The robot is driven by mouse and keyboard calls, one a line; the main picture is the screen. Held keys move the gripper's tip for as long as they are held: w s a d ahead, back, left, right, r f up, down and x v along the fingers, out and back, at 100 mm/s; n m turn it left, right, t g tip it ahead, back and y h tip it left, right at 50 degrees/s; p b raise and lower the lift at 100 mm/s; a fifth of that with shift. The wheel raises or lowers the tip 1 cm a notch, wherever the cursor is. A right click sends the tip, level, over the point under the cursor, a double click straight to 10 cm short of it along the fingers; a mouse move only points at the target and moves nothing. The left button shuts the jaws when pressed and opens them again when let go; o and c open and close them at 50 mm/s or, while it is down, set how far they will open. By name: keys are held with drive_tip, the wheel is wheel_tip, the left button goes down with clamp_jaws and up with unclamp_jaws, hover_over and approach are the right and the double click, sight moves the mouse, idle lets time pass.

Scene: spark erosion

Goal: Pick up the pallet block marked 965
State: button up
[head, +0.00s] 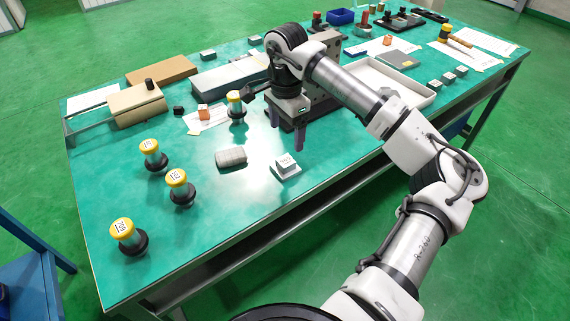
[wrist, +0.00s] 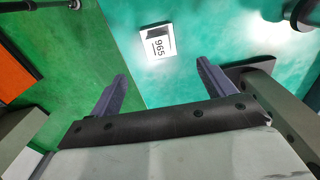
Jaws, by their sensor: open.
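The pallet block marked 965 (wrist: 157,42) is a small pale block with a dark patch beside its number. It lies on the green tabletop, beyond my fingertips in the wrist view. In the head view, a small pale block (head: 286,169) near the table's front edge appears to be the same one, though its number is hard to read. My gripper (head: 286,136) is open and empty, pointing down over the table, behind that block. In the wrist view, its two fingers (wrist: 162,72) are spread apart, with the block clear of them.
A grey rounded block (head: 231,157) lies left of the pale block. Yellow-topped holders marked with numbers, one of them (head: 177,187), stand to the left. A machine-like fixture (head: 323,85) stands close beside my gripper. The table's front edge (head: 235,235) is near, with green floor beyond.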

sight(286, 160)
wheel_tip(286, 160, down, 6)
drive_tip(key=shift+a+r+p, duration=0.1)
drive_tip(key=shift+p, duration=0.45)
drive_tip(key=shift+s+f+p, duration=0.1)
drive_tip(key=shift+f+p, duration=0.45)
drive_tip(key=shift+f, duration=0.1)
drive_tip(key=shift+f+p, duration=0.65)
drive_tip(key=shift+f, duration=1.3)
drive_tip(key=c, duration=1.4)
drive_tip(key=shift+r, duration=0.1)
